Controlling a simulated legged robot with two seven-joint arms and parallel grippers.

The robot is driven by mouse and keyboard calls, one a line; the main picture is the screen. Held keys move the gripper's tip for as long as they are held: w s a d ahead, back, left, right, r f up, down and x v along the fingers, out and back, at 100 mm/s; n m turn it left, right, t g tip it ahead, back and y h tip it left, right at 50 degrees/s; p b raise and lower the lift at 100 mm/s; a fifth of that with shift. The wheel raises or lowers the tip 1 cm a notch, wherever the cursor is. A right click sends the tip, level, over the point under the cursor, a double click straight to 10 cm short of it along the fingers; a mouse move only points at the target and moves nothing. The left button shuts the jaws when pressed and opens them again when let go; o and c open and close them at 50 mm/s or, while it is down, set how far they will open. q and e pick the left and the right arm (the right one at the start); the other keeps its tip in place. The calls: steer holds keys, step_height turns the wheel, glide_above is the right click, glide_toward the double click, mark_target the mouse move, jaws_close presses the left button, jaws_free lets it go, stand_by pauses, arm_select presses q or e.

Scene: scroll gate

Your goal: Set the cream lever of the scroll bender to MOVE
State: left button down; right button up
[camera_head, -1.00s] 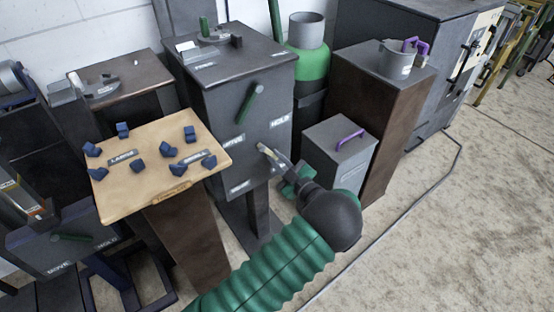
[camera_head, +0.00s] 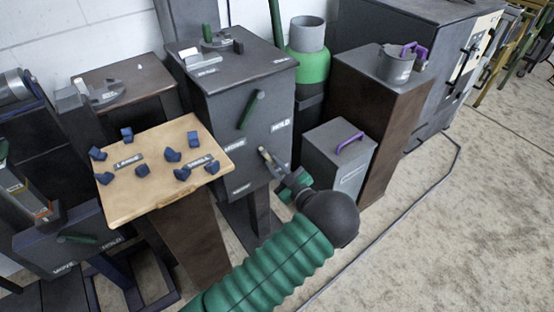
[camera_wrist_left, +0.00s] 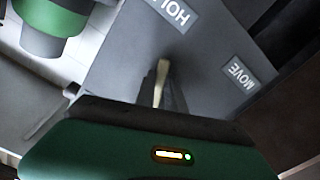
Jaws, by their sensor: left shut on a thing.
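The scroll bender is a dark grey cabinet (camera_head: 219,120) in the middle of the head view. HOLD (camera_head: 281,126) and MOVE (camera_head: 234,145) labels are on its front. My left gripper (camera_head: 268,159) is at the lower front face, between and below these labels. It is shut on the cream lever (camera_head: 263,152), whose pale tip shows past the fingers. In the left wrist view the cream lever (camera_wrist_left: 161,77) stands between the fingers, with HOLD (camera_wrist_left: 168,10) above and MOVE (camera_wrist_left: 240,72) to the right. The lever's pivot is hidden. My right gripper is not in view.
A green handle (camera_head: 251,109) sits on the same front face, above my gripper. A tan tray (camera_head: 128,208) with several blue blocks stands left. A grey box (camera_head: 325,168) with a purple handle stands close right. Open floor (camera_head: 455,220) lies farther right.

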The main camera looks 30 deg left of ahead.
arm_select(q)
steer(key=s+m+p, duration=0.1)
steer(key=m+p, duration=0.1)
steer(key=s+a+m+p, duration=0.1)
steer(key=m+p, duration=0.1)
steer(key=s+m+p, duration=0.2)
steer(key=shift+a+f, duration=0.15)
steer(key=shift+a, duration=0.05)
steer(key=s+m+p, duration=0.1)
steer(key=m+p, duration=0.2)
steer(key=shift+s+a+r+m, duration=0.2)
steer(key=shift+s+a+m, duration=0.1)
steer(key=shift+s+a, duration=0.1)
steer(key=shift+s+a+r+m+p, duration=0.15)
steer(key=shift+s+m+p, duration=0.15)
steer(key=shift+m+p, duration=0.25)
steer(key=shift+s+a+r+m+p, duration=0.1)
steer(key=shift+s+m+p, duration=0.2)
steer(key=shift+m, duration=0.35)
steer(key=c, duration=1.4)
jaws_free()
